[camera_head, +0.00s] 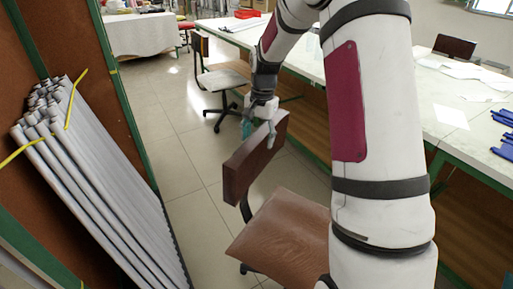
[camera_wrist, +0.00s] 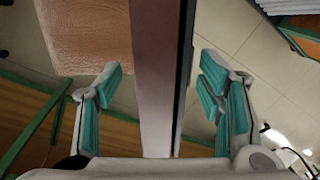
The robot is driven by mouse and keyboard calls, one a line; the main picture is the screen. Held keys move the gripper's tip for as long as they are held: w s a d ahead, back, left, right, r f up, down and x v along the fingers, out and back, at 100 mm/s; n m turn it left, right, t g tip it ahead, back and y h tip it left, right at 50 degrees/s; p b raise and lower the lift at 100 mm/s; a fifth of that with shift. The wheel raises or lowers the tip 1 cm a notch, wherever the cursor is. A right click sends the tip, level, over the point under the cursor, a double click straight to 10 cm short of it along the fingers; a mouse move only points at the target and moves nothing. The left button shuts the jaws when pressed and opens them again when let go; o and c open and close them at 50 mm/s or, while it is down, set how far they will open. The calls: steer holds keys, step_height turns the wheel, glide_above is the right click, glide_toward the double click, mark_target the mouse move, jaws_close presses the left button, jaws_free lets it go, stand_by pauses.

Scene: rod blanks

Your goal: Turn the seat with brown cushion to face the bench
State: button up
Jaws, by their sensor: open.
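The seat has a brown cushion (camera_head: 283,232) and a dark brown backrest (camera_head: 255,158) at the cushion's upper left. Its open side points to the lower right in the head view, roughly along the bench rather than squarely at it. The bench (camera_head: 452,112) has a pale top and green frame, to the right. My gripper (camera_head: 259,129) is open at the backrest's far upper end. In the wrist view the backrest (camera_wrist: 158,90) stands between the two teal fingers, with visible gaps on both sides. The cushion (camera_wrist: 85,35) shows upper left there. My arm hides part of the cushion and bench.
A rack of grey rods (camera_head: 95,190) with yellow ties stands at the left. Another chair with a pale seat (camera_head: 222,80) is beyond the brown one, by the bench. Tiled floor (camera_head: 165,130) is clear between the rack and the chairs.

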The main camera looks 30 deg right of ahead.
steer(key=shift+w+a+f, duration=0.1)
steer(key=shift+w+f, duration=0.05)
steer(key=shift+f, duration=2.05)
jaws_close()
steer(key=s+a+n+p, duration=0.4)
steer(key=s+n+p, duration=0.1)
steer(key=s, duration=0.3)
steer(key=s+a+n+p, duration=0.4)
steer(key=s+n, duration=0.3)
steer(key=s, duration=0.2)
steer(key=shift+a+g+y+p, duration=0.15)
steer(key=shift+g+y+p, duration=0.15)
steer(key=shift+g+p, duration=0.1)
